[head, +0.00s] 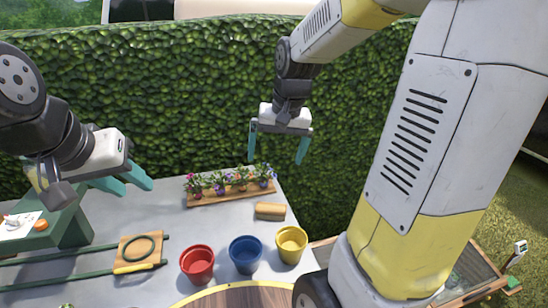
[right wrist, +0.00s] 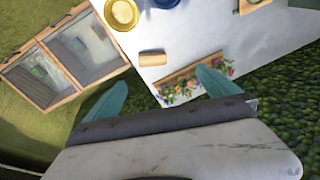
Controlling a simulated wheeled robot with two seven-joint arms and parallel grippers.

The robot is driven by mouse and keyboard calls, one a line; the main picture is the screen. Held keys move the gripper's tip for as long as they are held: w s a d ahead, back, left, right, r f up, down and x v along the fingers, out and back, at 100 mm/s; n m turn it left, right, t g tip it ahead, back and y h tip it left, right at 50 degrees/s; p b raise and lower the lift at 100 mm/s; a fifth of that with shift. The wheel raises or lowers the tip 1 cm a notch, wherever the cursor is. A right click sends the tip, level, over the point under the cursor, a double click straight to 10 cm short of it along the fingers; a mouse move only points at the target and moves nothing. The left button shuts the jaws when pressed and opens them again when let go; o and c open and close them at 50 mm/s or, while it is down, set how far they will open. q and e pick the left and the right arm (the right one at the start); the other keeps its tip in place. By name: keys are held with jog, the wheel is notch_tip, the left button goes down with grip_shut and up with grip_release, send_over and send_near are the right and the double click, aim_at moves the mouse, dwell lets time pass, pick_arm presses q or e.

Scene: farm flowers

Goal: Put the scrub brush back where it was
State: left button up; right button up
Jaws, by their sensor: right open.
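A small tan, rounded block (head: 270,211), which looks like the scrub brush, lies on the grey table (head: 160,211) between the flower row and the yellow pot. It also shows in the right wrist view (right wrist: 152,57); no bristles can be made out. My right gripper (head: 276,161) is open and empty, up in the air beyond the table's back right corner, in front of the hedge. In the right wrist view its fingers (right wrist: 160,88) are wide apart with nothing between them. My left gripper (head: 138,189) is open and empty above the table's left part.
A wooden tray of flowers (head: 232,198) stands at the back. Red (head: 197,264), blue (head: 246,255) and yellow (head: 291,245) pots stand in front. A wooden board (head: 139,253) with a green ring lies left. Wood-framed boxes (right wrist: 62,60) stand beyond the table's edge.

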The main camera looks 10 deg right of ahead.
jog(key=s+a+r+n+t+y, duration=0.1)
jog(key=s+r, duration=0.5)
jog(key=s, duration=0.8)
jog(key=shift+a+n+t, duration=0.15)
jog(key=shift+n+t, duration=0.65)
jog(key=shift+t, duration=0.3)
jog(key=shift+s, duration=0.1)
